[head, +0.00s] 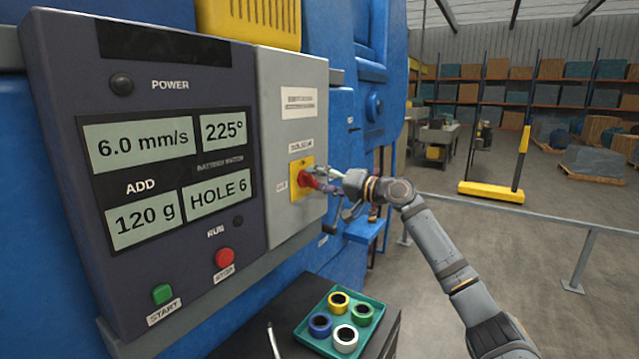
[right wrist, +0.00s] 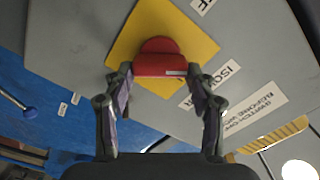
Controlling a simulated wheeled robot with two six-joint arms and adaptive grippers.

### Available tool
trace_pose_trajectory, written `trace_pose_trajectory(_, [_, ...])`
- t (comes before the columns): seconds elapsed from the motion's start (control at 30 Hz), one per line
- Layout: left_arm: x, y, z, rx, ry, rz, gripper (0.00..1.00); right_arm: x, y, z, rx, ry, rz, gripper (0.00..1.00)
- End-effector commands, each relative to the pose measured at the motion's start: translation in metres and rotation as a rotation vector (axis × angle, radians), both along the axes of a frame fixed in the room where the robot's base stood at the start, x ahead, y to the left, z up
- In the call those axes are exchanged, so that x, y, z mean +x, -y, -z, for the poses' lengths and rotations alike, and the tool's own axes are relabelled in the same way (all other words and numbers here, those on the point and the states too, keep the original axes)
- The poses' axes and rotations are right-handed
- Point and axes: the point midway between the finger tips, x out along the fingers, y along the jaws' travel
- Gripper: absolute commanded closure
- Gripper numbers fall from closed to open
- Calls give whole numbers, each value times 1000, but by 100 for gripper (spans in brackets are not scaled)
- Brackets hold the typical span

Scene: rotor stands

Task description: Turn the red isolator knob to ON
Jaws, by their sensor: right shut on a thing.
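The red isolator knob (head: 308,181) sits on a yellow plate (head: 296,187) on the side of a grey box (head: 292,130). In the right wrist view the knob (right wrist: 158,60) shows close up, with its flat grip between my fingertips. My right gripper (head: 318,177) is shut on the knob, one finger on each side of it, as the right wrist view (right wrist: 160,72) also shows. The ON and OFF marks cannot be read in either view. My left gripper is not in view.
A dark control panel with displays (head: 140,135), a green start button (head: 162,294) and a red stop button (head: 224,258) is left of the box. Below is a teal tray (head: 312,339) with several coloured rolls. A grey rail (head: 520,218) runs along the right.

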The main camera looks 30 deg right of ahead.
Motion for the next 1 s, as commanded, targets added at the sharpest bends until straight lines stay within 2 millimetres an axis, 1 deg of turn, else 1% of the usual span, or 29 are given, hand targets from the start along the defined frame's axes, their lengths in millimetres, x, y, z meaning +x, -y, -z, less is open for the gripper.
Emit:
trace_pose_trajectory(0.2, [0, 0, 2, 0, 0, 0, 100, 0, 1, 1, 186, -74, 2, 75])
trace_pose_trajectory(0.5, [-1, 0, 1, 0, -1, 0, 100, 1, 2, 2, 407, -166, 2, 75])
trace_pose_trajectory(0.7, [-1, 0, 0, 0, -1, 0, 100, 1, 2, 2, 507, -207, 2, 75])
trace_pose_trajectory(1.0, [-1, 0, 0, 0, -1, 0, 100, 1, 2, 3, 579, -237, 2, 75])
